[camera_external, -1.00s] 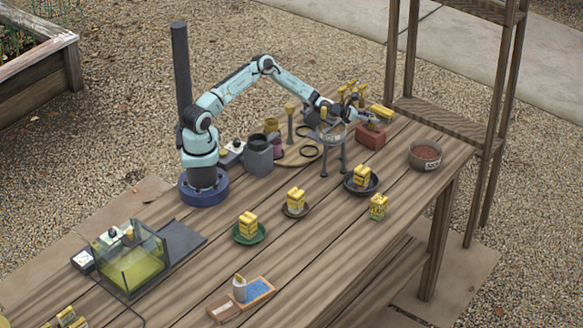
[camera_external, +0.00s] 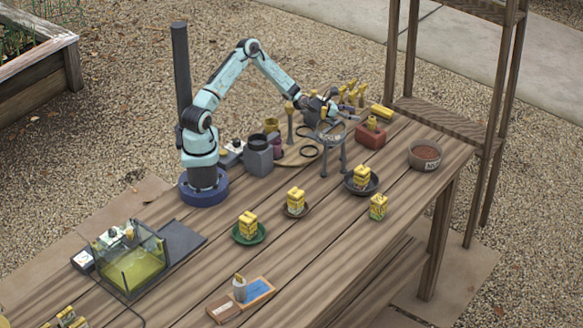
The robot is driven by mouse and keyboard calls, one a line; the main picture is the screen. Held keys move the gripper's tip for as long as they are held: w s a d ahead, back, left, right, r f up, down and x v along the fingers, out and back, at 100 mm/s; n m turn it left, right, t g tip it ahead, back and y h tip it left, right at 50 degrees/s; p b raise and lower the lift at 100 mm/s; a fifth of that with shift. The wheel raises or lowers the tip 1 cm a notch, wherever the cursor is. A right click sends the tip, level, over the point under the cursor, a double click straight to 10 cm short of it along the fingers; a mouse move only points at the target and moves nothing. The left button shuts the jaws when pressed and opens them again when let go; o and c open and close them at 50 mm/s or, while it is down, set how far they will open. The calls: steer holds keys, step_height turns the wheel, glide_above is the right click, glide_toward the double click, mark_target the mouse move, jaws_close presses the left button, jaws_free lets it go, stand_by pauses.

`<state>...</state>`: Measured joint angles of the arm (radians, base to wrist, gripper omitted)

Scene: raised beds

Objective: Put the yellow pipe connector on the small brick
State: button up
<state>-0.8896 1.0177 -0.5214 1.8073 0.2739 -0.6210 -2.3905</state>
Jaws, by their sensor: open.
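The small red-brown brick (camera_external: 370,137) lies on the far right part of the wooden table. A small yellow connector (camera_external: 372,122) stands on top of the brick. A longer yellow cylinder (camera_external: 381,111) shows just behind the brick, and I cannot tell what it rests on. My gripper (camera_external: 330,110) is open and empty, to the left of the brick and apart from it, above the round stand. Its fingers are small and partly blurred against the things behind.
A round three-legged stand (camera_external: 333,134) is below my gripper. Several yellow pieces stand behind it. A brown bowl (camera_external: 425,155) is at the right. Yellow boxes sit on a black dish (camera_external: 360,184) and a green plate (camera_external: 249,239). A wooden shelf (camera_external: 440,118) rises behind.

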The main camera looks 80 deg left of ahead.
steer(key=v, duration=0.4)
stand_by(0.4)
steer(key=s+d+r+m+g+h, duration=0.15)
steer(key=s+d+r+m, duration=0.35)
steer(key=m, duration=0.6)
steer(key=s+d+r+m+g+y, duration=0.1)
steer(key=d+r+m+g, duration=0.2)
steer(key=r+m, duration=0.65)
steer(key=s+d+f+m+g, duration=0.1)
steer(key=s+d+m+g, duration=0.2)
steer(key=s, duration=0.7)
steer(key=s+d+f+m+g, duration=0.1)
steer(key=s+d+m+g, duration=0.2)
steer(key=s+m, duration=0.4)
steer(key=s+d+m+g, duration=0.3)
steer(key=s+m, duration=0.2)
steer(key=s, duration=0.8)
steer(key=shift+d+f+m, duration=0.15)
steer(key=shift+f+m, duration=0.2)
steer(key=shift+f, duration=0.05)
